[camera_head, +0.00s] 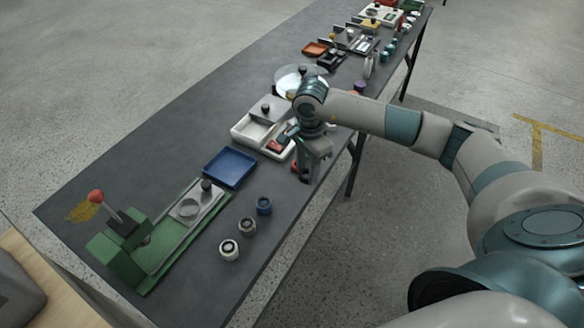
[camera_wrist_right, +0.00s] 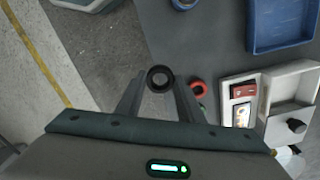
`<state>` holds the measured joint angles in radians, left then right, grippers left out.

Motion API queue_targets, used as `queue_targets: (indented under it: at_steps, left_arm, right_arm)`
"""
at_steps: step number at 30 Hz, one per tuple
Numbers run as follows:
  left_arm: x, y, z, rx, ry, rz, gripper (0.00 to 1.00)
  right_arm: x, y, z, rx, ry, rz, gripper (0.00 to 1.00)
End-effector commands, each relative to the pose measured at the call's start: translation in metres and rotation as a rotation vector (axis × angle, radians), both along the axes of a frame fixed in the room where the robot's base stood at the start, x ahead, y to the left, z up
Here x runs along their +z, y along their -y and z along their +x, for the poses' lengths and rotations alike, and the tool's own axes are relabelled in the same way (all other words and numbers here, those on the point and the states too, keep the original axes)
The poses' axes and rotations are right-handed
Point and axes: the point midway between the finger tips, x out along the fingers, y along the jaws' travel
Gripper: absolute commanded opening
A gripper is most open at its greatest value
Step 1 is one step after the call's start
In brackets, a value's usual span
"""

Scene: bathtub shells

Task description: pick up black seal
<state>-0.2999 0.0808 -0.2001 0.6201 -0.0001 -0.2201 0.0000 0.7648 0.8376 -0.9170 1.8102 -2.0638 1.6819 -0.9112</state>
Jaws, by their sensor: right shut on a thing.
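The black seal (camera_wrist_right: 160,78) is a dark ring with an open centre. In the right wrist view it sits between the fingertips of my right gripper (camera_wrist_right: 157,88), which is shut on it. In the head view my right gripper (camera_head: 312,175) points down near the right edge of the table, beside the white tray, and the seal cannot be made out there. My left gripper is not in view.
A red ring (camera_wrist_right: 197,87) lies on the table beside the gripper. The white compartment tray (camera_head: 248,134), blue tray (camera_head: 229,167), green press fixture (camera_head: 150,250) and several cylindrical parts, one of them blue (camera_head: 264,206), stand nearby. Bare tabletop lies at the back left.

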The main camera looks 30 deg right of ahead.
Motion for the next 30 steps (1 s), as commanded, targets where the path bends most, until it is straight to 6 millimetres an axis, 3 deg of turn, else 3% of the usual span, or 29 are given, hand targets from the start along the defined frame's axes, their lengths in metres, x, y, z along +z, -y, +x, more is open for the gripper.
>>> queue_targets:
  at_steps: [6, 12, 30]
  left_arm:
    - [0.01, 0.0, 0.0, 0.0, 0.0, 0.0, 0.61]
    - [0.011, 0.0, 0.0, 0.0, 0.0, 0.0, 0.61]
    - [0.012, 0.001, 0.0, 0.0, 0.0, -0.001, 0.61]
  right_arm:
    - [0.023, 0.022, -0.03, 0.001, -0.001, -0.001, 0.13]
    - [0.033, 0.032, -0.044, -0.001, 0.001, 0.0, 0.13]
    - [0.034, 0.034, -0.047, 0.0, 0.001, 0.001, 0.13]
